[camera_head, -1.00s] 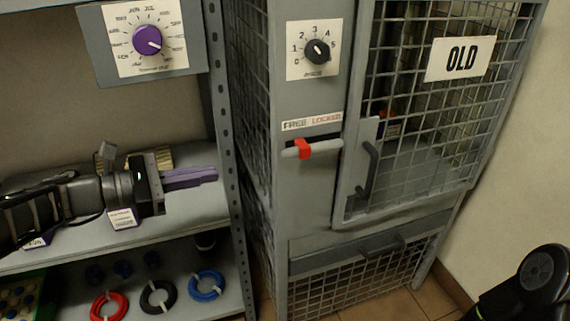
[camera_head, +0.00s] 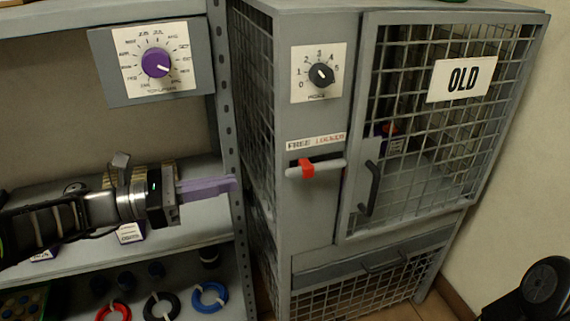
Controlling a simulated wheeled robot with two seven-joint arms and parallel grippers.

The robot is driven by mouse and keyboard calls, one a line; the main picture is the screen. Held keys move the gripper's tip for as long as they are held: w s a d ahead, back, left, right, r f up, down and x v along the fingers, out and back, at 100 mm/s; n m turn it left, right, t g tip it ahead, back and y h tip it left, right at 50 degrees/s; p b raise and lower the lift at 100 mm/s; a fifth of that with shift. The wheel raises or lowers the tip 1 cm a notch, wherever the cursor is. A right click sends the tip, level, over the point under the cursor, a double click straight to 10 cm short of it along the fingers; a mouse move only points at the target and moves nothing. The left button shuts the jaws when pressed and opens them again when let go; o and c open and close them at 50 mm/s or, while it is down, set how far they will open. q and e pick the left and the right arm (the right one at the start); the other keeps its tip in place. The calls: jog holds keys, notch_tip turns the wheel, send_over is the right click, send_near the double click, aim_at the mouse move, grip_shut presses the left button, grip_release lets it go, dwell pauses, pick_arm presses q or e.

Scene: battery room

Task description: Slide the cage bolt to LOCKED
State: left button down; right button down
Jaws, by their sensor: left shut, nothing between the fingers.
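The cage bolt is a pale horizontal bar (camera_head: 328,167) with a red knob (camera_head: 306,169) on the cage's front post. The knob sits toward the left, under the word FREE on the FREE/LOCKED label (camera_head: 316,141). The bar's right end is near the edge of the mesh door (camera_head: 437,130). My left gripper (camera_head: 236,184) is shut and empty, with its purple fingers pointing right. In the picture its tips overlap the shelf's upright, left of the knob and apart from it. A dark part of my right arm shows at lower right; its gripper is out of view.
The door has a dark handle (camera_head: 370,188) and an OLD sign (camera_head: 461,80). The perforated shelf upright (camera_head: 225,110) stands between shelf and cage. A purple knob (camera_head: 155,63) is at upper left; coloured rings lie below.

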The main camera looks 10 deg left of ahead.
aim_at(301, 168)
pick_arm(q)
jog(key=p+x, duration=0.7)
jog(key=x, duration=0.4)
jog(key=shift+w+d, duration=0.1)
jog(key=shift+d, duration=0.15)
jog(key=shift+w+d, duration=0.15)
jog(key=shift+d, duration=0.1)
jog(key=x, duration=0.5)
jog(key=shift+w+d, duration=0.25)
jog(key=shift+d, duration=0.15)
jog(key=shift+r, duration=0.1)
